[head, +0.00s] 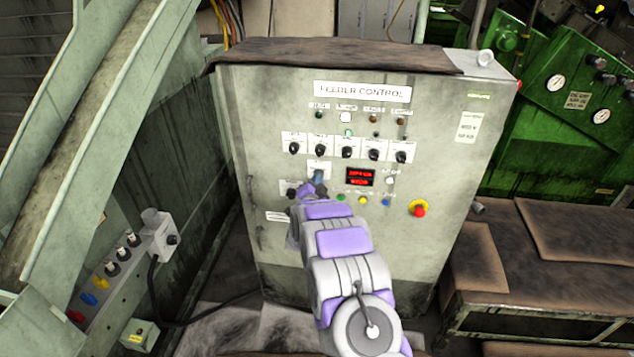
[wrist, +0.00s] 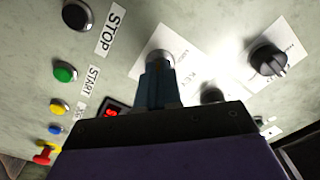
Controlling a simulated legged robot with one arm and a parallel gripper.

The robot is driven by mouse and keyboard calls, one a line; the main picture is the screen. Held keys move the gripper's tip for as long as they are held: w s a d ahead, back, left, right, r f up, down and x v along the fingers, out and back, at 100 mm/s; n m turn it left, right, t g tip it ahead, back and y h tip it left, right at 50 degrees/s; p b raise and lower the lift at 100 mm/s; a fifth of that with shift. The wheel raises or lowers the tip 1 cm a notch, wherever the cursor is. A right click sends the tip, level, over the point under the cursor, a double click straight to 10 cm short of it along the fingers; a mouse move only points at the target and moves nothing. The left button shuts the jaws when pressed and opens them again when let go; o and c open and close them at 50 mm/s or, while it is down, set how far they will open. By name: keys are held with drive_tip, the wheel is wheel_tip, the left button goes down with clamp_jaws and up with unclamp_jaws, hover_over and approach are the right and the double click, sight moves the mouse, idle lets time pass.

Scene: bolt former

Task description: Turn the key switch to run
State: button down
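The key switch (wrist: 160,57) shows as a round silver collar on a white label plate in the wrist view. My gripper's blue-grey fingers (wrist: 156,84) stand close together right in front of it and cover its middle. The key itself is hidden behind them, and I cannot tell whether they grip it or only stand around it. In the head view my gripper (head: 319,183) reaches the panel of the feeder control cabinet (head: 440,160), left of the red display (head: 360,177). The switch's position cannot be read.
A row of black knobs (head: 347,153) runs above my gripper. A black STOP button (wrist: 77,15), a green START button (wrist: 65,72) and a red emergency button (head: 419,209) are on the same panel. A dark knob (wrist: 268,60) is close by. A sloping chute (head: 90,130) stands left.

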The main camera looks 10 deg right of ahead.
drive_tip(key=shift+f, duration=0.2)
drive_tip(key=c, duration=1.5)
unclamp_jaws()
drive_tip(key=shift+a, duration=0.1)
drive_tip(key=shift+c, duration=0.2)
drive_tip(key=shift+o, duration=1.1)
drive_tip(key=shift+r, duration=0.1)
drive_tip(key=p+v, duration=0.2)
drive_tip(key=v, duration=1.5)
drive_tip(key=shift+s+p, duration=0.15)
drive_tip(key=shift+p, duration=0.25)
drive_tip(key=shift+a, duration=0.1)
